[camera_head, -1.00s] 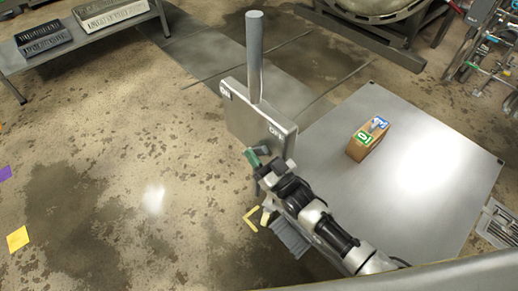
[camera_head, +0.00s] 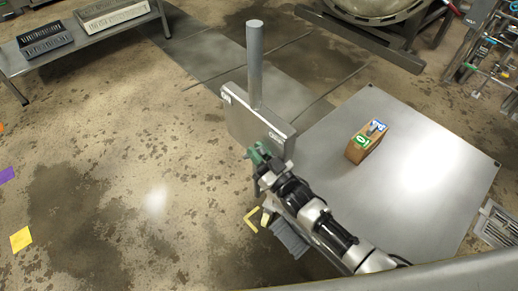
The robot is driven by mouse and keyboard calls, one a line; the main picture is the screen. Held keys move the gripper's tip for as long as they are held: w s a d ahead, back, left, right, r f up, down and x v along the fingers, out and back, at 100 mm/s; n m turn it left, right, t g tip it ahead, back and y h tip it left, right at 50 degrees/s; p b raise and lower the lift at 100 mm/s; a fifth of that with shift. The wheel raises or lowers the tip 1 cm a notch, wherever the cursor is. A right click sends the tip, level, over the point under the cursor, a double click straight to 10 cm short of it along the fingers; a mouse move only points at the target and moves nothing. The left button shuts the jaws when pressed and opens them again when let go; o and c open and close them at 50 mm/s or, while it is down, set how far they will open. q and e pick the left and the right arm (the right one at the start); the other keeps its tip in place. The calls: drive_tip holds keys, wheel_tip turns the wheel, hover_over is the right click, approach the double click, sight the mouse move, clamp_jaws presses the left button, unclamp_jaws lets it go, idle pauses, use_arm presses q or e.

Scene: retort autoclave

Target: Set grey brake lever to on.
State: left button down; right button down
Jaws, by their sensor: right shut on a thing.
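A grey box (camera_head: 246,117) with small labels at its left and right ends is fixed to an upright grey post (camera_head: 255,60). The label at its right end seems to have letters, too small to read surely. My right gripper (camera_head: 262,157) is at the lower front of the box, below the right label. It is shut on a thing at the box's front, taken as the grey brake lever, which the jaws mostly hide. A green patch shows at the fingertips; I cannot tell whether it is finger or handle. My left gripper is not in view.
A grey table (camera_head: 430,130) stands right of the post, with a brown switch block (camera_head: 358,152) with green and blue labels on it. A shelf with trays (camera_head: 112,18) is at the upper left. The floor at left is open, with a yellow marker (camera_head: 21,239).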

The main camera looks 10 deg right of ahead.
drive_tip(key=w+r+g+h+p, duration=0.1)
drive_tip(key=p, duration=0.2)
drive_tip(key=w+a+r+g+h+p, duration=0.1)
drive_tip(key=g+p, duration=0.1)
drive_tip(key=p, duration=0.1)
drive_tip(key=shift+w+a+p, duration=0.1)
drive_tip(key=shift+a+p, duration=0.15)
drive_tip(key=shift+p, duration=0.1)
drive_tip(key=shift+w+a+f+g+h+p, duration=0.15)
drive_tip(key=shift+w+f+g+h+p, duration=0.05)
drive_tip(key=shift+g+h+p, duration=0.2)
drive_tip(key=shift+f, duration=0.1)
drive_tip(key=c, duration=1.1)
unclamp_jaws()
